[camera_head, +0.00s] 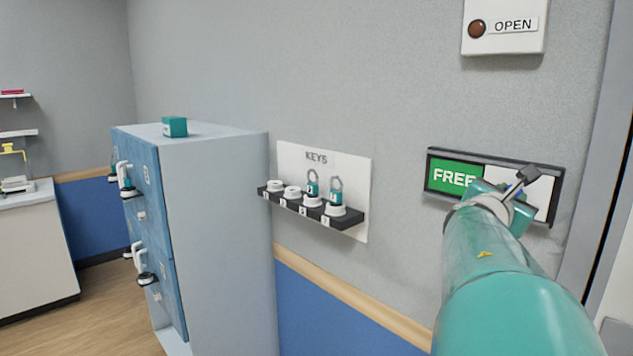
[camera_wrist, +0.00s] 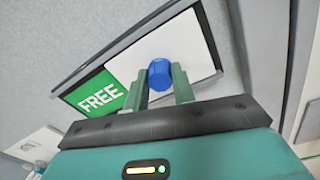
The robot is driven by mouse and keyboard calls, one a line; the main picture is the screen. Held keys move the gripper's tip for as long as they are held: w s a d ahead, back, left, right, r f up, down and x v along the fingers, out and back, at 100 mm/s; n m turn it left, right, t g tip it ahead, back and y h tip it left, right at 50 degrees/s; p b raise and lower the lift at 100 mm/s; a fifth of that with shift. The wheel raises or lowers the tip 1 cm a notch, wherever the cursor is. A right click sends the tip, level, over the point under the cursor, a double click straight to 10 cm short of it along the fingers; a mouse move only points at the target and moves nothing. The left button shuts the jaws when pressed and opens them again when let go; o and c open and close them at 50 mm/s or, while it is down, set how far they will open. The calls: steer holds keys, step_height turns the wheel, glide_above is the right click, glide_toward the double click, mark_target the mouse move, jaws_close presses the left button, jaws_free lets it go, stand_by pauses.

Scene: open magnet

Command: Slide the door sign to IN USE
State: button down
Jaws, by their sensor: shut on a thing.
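The door sign (camera_head: 447,167) is a dark-framed wall plate at the right of the head view. Its left half shows a green FREE panel (camera_wrist: 104,93). A white sliding cover (camera_wrist: 184,40) fills its right half, and no IN USE text shows. A blue round knob (camera_wrist: 159,74) stands out from the cover in the wrist view; my arm hides it in the head view. My gripper (camera_wrist: 160,79) is shut on the knob, one finger on each side. In the head view my gripper (camera_head: 514,194) is in front of the sign's right half.
A KEYS board (camera_head: 361,185) with a small dark shelf hangs left of the sign. A grey-blue locker (camera_head: 215,220) stands further left with a teal box (camera_head: 175,127) on top. An OPEN indicator (camera_head: 507,35) is above the sign.

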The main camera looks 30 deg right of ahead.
steer(key=w, duration=0.4)
steer(key=w+a, duration=0.1)
steer(key=w, duration=0.3)
steer(key=w+a, duration=0.1)
steer(key=w, duration=0.3)
steer(key=shift+w, duration=0.25)
steer(key=shift+w+a+r, duration=0.1)
steer(key=shift+w+r, duration=0.05)
steer(key=shift+w, duration=0.1)
steer(key=c, duration=1.6)
jaws_free()
steer(key=o, duration=0.4)
steer(key=shift+w, duration=0.2)
steer(key=shift+o, duration=0.2)
steer(key=shift+s, duration=0.2)
steer(key=shift+w, duration=0.15)
steer(key=s+a, duration=0.3)
steer(key=a, duration=1)
steer(key=shift+a, duration=0.25)
